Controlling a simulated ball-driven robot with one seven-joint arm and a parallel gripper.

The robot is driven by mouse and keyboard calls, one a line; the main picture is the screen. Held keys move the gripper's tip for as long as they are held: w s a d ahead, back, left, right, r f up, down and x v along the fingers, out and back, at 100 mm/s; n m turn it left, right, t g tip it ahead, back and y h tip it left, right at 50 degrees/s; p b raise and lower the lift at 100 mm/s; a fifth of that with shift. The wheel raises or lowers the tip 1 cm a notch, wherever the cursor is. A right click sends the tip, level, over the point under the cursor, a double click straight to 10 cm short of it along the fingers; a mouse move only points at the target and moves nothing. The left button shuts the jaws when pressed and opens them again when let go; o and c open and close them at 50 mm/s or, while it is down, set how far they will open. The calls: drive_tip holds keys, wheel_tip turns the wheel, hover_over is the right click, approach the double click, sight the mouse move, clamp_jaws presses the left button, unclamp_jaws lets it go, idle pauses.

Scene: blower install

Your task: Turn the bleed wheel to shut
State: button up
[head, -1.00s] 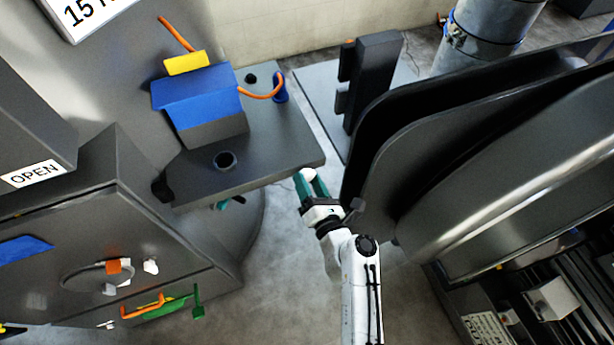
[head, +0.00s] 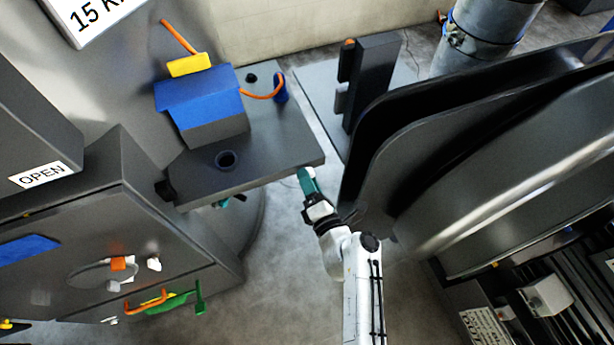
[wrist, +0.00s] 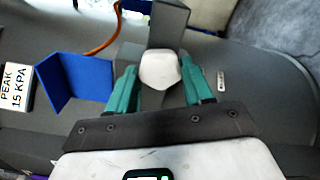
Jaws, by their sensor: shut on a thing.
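My gripper (head: 306,182) is near the right front corner of the dark table, with its teal fingers pointing away from me. In the wrist view the two teal fingers (wrist: 160,85) stand on either side of a white rounded knob (wrist: 160,69) and are shut on it. The knob sits in front of a dark grey block. I cannot tell for sure that this knob is the bleed wheel, as no marks on it can be read. In the head view the fingers mostly hide it.
The dark table (head: 265,165) carries a blue-topped box (head: 205,100). Large dark curved housings (head: 480,170) stand close on the right. A cabinet at left bears a grey ring (head: 88,275) with an orange block. A PEAK 15 KPA label (wrist: 15,86) shows beside a blue bracket (wrist: 75,82).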

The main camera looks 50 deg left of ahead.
drive_tip(key=m, duration=0.3)
drive_tip(key=shift+s+f+m, duration=0.1)
drive_tip(key=shift+f+m, duration=0.05)
drive_tip(key=shift+m, duration=0.25)
drive_tip(key=m, duration=0.4)
drive_tip(key=shift+m, duration=0.3)
drive_tip(key=shift+d+m, duration=0.1)
drive_tip(key=shift+m, duration=0.4)
drive_tip(key=shift+m, duration=1.7)
drive_tip(key=o, duration=1.1)
